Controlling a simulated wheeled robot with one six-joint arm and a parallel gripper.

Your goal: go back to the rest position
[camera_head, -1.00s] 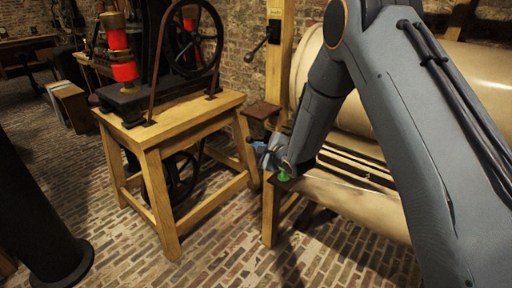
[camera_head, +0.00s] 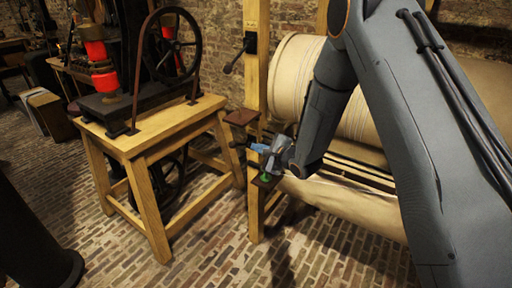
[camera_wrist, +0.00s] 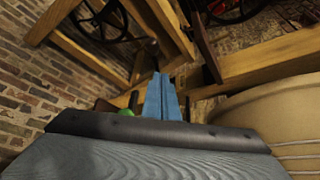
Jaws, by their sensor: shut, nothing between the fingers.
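My gripper (camera_head: 264,150) is at the end of my grey arm, in the middle of the head view. Its blue fingers also show in the wrist view (camera_wrist: 161,98), pressed together with nothing between them. In the head view it is close to the wooden frame post of the cloth roller, near a small brown ledge (camera_head: 242,117). A small green thing (camera_head: 266,177) shows just below the gripper; I cannot tell what it is.
A wooden table (camera_head: 150,137) with a black wheeled machine (camera_head: 168,52) stands to the left. A large cream roller (camera_head: 305,75) in a wooden frame (camera_head: 256,70) is behind my arm. A black column (camera_head: 25,235) stands at the lower left. The brick floor between is clear.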

